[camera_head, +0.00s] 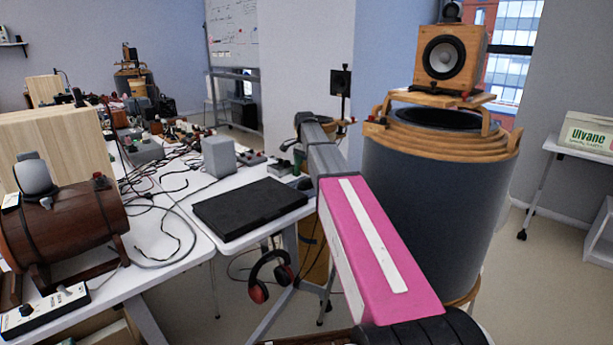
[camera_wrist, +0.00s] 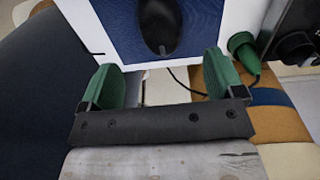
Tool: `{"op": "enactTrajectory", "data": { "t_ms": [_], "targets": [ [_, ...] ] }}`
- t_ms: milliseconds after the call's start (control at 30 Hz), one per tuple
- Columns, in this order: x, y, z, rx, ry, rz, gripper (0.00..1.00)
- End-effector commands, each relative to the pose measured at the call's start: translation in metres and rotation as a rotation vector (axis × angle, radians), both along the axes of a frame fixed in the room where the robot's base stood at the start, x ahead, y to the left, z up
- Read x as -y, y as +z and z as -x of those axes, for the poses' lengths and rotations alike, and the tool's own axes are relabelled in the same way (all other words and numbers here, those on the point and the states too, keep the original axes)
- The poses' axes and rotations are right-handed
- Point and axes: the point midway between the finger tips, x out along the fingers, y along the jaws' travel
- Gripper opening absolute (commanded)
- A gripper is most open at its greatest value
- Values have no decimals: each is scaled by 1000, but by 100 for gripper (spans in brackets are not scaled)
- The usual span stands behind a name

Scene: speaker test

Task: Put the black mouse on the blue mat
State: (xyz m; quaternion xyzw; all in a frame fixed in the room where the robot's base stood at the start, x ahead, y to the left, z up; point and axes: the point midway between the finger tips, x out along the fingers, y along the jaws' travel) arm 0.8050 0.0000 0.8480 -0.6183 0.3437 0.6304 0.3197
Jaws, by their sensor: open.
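The black mouse (camera_wrist: 159,22) shows at the top middle of the wrist view, cut off by the upper edge. It appears to rest on the blue mat (camera_wrist: 113,28), with mat visible on both sides of it. The mat lies on a white surface. My gripper (camera_wrist: 161,68) is open and empty, its two green fingers apart. The mouse lies beyond the fingertips, in line with the gap between them, and nothing is between the fingers. In the head view I cannot make out the mouse or mat, and my pink arm covers part of the table end.
A flat black case (camera_head: 250,208) lies on the white table, with a grey box (camera_head: 218,157) behind it. Red-and-black headphones (camera_head: 270,277) hang below the table edge. A large dark drum (camera_head: 425,205) carries a wooden speaker (camera_head: 452,58) right of my arm. Cables clutter the table.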

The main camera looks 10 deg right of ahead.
Motion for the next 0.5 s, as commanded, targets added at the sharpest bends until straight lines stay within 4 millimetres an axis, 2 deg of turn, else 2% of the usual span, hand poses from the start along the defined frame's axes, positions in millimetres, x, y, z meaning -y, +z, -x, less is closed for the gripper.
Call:
{"op": "enactTrajectory", "data": {
  "t_ms": [33, 200, 500],
  "targets": [
    [0, 10, -1, 2, 0, 0, 88],
    [-1, 33, -2, 1, 0, 0, 88],
    [-1, 45, -1, -1, 0, 1, 88]
  ]
}}
